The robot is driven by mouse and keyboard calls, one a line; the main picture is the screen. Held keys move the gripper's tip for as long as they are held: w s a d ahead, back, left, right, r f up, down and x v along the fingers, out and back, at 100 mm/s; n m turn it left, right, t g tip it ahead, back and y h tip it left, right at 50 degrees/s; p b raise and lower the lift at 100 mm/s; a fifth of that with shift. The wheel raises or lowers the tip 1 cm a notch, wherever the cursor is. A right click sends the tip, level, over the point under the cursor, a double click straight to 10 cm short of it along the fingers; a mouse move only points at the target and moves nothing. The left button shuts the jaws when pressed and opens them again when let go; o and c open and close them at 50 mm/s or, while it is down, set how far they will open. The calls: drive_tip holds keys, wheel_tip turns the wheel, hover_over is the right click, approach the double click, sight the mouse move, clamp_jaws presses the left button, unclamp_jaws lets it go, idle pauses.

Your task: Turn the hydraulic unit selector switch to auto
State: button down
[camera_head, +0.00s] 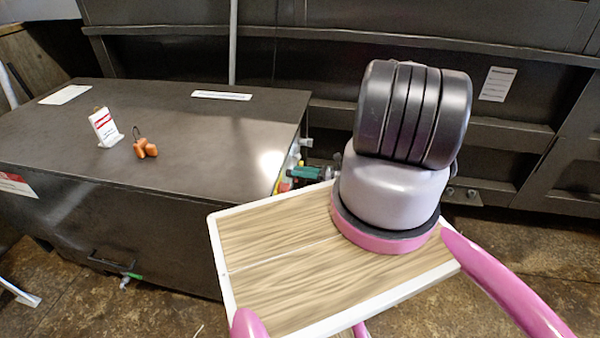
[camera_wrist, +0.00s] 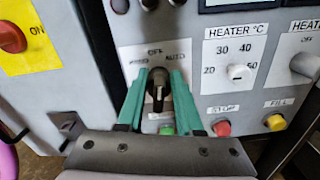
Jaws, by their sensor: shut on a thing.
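The black selector switch (camera_wrist: 158,88) is on a light grey panel in the wrist view. OFF is printed above it, AUTO to its upper right, and a partly covered label lies to its upper left. Its handle looks roughly upright, nearer OFF than AUTO; its exact angle is hard to tell. My gripper (camera_wrist: 159,76) has a teal finger on each side of the switch and is shut on it. In the head view my gripper (camera_head: 306,173) shows small beside the dark cabinet's right end; the switch is hidden there.
A heater dial (camera_wrist: 238,72), a red stop button (camera_wrist: 222,128) and a yellow fill button (camera_wrist: 276,122) are right of the switch. A red ON knob (camera_wrist: 12,38) is at left.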

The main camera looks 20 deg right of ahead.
drive_tip(key=m, duration=0.6)
drive_tip(key=shift+w+d+f, duration=0.25)
drive_tip(key=shift+d, duration=0.05)
drive_tip(key=shift+m, duration=0.4)
drive_tip(key=c, duration=0.9)
unclamp_jaws()
drive_tip(key=shift+o, duration=0.2)
drive_tip(key=v, duration=1)
drive_tip(key=shift+s+d, duration=0.25)
drive_tip(key=shift+d, duration=0.1)
